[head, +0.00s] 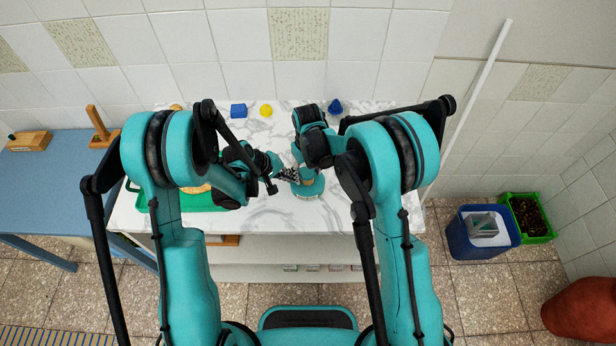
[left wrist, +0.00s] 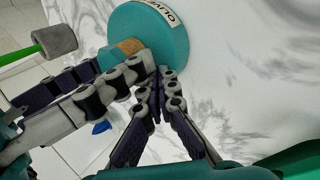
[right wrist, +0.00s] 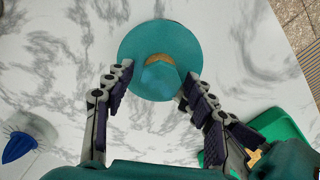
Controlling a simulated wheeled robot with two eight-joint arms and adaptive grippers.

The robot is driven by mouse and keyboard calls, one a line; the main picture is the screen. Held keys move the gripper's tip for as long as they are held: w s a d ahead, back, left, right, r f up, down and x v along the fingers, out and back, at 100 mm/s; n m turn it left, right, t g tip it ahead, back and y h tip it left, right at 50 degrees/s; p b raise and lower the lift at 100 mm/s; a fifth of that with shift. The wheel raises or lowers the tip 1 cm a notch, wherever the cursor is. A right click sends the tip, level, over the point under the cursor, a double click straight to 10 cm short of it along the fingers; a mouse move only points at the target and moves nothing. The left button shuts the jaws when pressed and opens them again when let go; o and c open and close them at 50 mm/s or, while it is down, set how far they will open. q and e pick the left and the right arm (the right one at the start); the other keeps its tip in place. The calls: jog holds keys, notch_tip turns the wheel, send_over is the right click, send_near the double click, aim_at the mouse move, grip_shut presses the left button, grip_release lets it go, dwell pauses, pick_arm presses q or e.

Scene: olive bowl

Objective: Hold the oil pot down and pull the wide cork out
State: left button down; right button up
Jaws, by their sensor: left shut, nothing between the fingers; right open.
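The teal oil pot (head: 307,188) stands on the marble counter, a white label on its broad base. The left wrist view shows the pot (left wrist: 160,40) with lettering on its label and a tan, cork-coloured band (left wrist: 129,47) above the base. In the right wrist view this tan part (right wrist: 157,58) is partly covered by a teal piece. My right gripper (right wrist: 158,80) is open above the pot, a finger on either side of the upper part. My left gripper (left wrist: 162,74) is shut and empty, fingertips close beside the pot's base; whether they touch it is unclear.
A green tray (head: 150,200) lies left of the pot, partly hidden by my left arm. A blue block (head: 238,111), a yellow piece (head: 266,110) and a dark blue piece (head: 335,105) sit at the counter's back. Open marble lies in front of and right of the pot.

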jog(key=shift+f, duration=0.9)
jog(key=shift+r, duration=0.35)
jog(key=c, duration=1.1)
